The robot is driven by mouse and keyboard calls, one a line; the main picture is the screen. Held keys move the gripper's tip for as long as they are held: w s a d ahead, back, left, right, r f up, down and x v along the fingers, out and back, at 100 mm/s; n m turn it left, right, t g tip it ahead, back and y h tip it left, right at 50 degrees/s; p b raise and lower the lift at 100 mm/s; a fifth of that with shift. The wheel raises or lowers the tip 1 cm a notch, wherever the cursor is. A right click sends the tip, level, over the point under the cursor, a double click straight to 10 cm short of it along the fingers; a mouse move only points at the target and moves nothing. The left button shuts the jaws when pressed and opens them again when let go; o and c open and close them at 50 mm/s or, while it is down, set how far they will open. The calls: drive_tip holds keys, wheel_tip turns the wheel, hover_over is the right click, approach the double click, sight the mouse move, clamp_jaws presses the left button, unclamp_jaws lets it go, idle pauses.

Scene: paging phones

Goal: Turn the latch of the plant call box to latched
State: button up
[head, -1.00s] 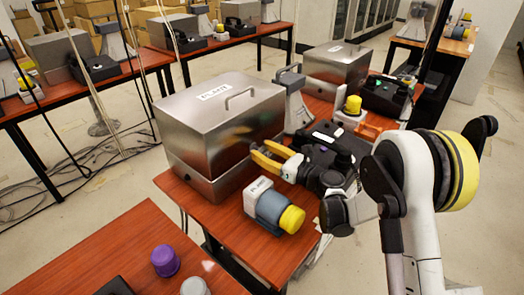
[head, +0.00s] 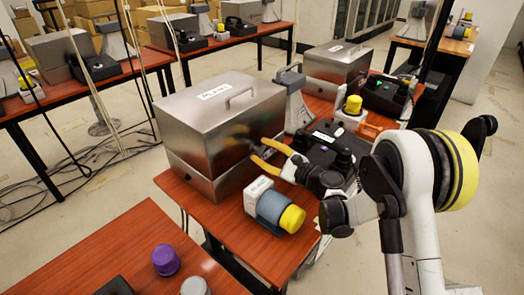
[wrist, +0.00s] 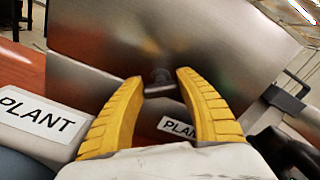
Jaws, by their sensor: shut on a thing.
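The plant call box (head: 205,135) is a brushed-metal box with a lid handle and a PLANT label on top, standing on the red-brown table. Its metal face fills the wrist view (wrist: 105,55). The latch (wrist: 160,88) is a small dark bar on that face, between my fingertips. My gripper (head: 254,150) has yellow fingers and reaches the box's right face. In the wrist view my gripper (wrist: 161,80) is shut on the latch, one fingertip at each end of the bar. In the head view the fingers mostly hide the latch.
A grey-blue beacon with a yellow cap (head: 275,211) and PLANT label lies just below my gripper. A black phone unit (head: 325,150) and a grey horn (head: 294,100) stand close by. A second metal box (head: 336,62) is behind. A purple knob (head: 165,261) stands on the front table.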

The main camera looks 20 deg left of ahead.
drive_tip(key=n, duration=0.5)
drive_tip(key=shift+s+a+f+n, duration=0.1)
drive_tip(key=shift+n, duration=0.2)
drive_tip(key=n, duration=0.4)
drive_tip(key=shift+f+n, duration=0.1)
drive_tip(key=shift+n, duration=0.3)
drive_tip(key=o, duration=1.2)
drive_tip(key=v, duration=1.2)
